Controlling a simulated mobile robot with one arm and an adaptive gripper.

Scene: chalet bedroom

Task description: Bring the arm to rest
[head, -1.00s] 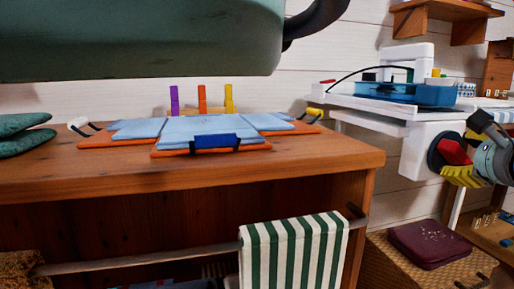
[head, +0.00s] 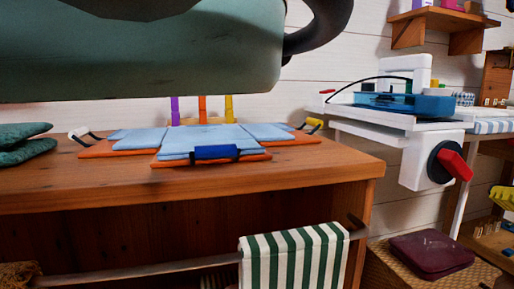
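A large teal-green link of my arm (head: 150,65) fills the upper left.
A wooden cabinet (head: 310,178) carries blue and orange folded pieces (head: 210,137) and green cushions (head: 22,142). A striped towel (head: 295,258) hangs on its rail. A white bench (head: 390,118) holds a blue device (head: 405,102). A maroon pouch (head: 432,252) lies on a woven box.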

